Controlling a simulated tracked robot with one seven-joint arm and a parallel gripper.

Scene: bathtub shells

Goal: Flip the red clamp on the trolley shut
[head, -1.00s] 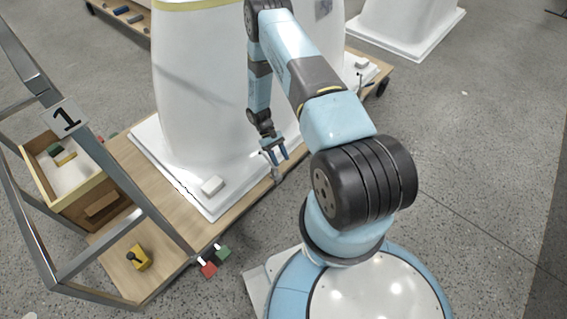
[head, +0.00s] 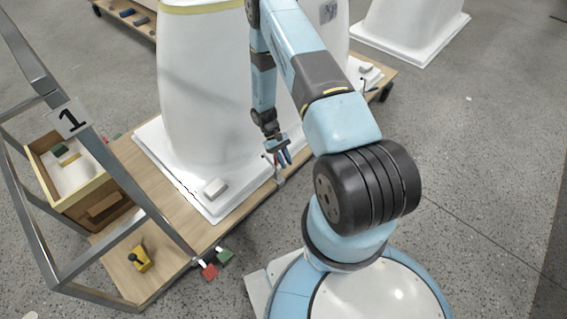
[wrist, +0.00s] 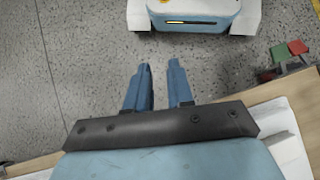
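The trolley (head: 175,235) is a low wooden platform carrying white tub shells. Whether this clamp is open is too small to tell.
A white tub shell (head: 200,95) stands close behind my gripper. A grey metal frame (head: 120,190) with a number 1 sign rises at the left. Inside it are a wooden box (head: 85,200) and a yellow object (head: 139,259). The floor (head: 480,150) to the right is clear.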

